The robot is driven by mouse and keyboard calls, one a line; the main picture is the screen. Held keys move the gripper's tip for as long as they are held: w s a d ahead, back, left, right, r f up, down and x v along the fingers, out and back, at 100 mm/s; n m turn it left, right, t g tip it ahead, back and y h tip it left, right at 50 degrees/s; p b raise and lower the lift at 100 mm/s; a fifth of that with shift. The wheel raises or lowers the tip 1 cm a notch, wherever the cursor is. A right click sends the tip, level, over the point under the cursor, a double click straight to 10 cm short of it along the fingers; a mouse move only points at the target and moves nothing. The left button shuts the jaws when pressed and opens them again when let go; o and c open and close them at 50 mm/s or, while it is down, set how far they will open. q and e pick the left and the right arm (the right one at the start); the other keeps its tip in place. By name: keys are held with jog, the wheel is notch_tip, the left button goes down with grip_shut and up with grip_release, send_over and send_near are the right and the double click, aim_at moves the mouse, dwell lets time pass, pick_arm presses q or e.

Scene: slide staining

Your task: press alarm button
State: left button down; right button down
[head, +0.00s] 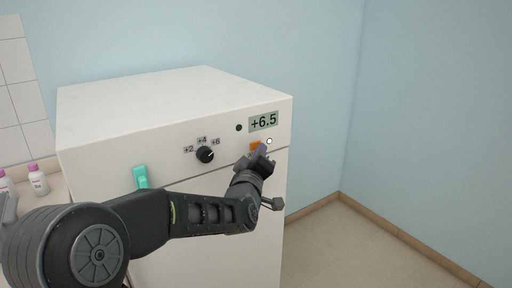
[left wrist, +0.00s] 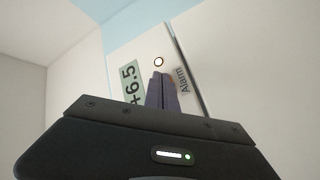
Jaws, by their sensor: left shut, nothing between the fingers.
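The alarm button appears as an orange piece (head: 255,146) on the upper front panel of the white fridge-like cabinet (head: 215,225), below the "+6.5" display (head: 263,122). My left gripper (head: 262,150) is shut and empty, its fingertips at or just in front of the button and partly covering it. I cannot tell whether they touch. In the left wrist view, the closed fingers (left wrist: 163,92) point at the panel between the display (left wrist: 132,84) and the "Alarm" label (left wrist: 183,80). A small white round light (head: 269,141) sits beside the fingertips.
A black dial (head: 205,155) with "+2 +4 +6" marks and a dark round spot (head: 239,128) are on the panel. A teal handle (head: 140,177) is at the left of the front. Bottles with pink caps (head: 38,180) stand at far left. Floor at right is clear.

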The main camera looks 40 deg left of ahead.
pick_arm(q)
jog(key=shift+a, duration=0.3)
dwell(0.5)
jog(key=shift+d+b, duration=0.15)
jog(key=shift+b, duration=0.15)
jog(key=shift+s+d, duration=0.15)
jog(key=shift+d, duration=0.4)
jog(key=shift+d, duration=0.1)
jog(key=d, duration=0.1)
jog(key=s+d, duration=0.1)
jog(key=d, duration=0.2)
jog(key=shift+s+d, duration=0.25)
jog(key=shift+d, duration=0.05)
dwell(0.7)
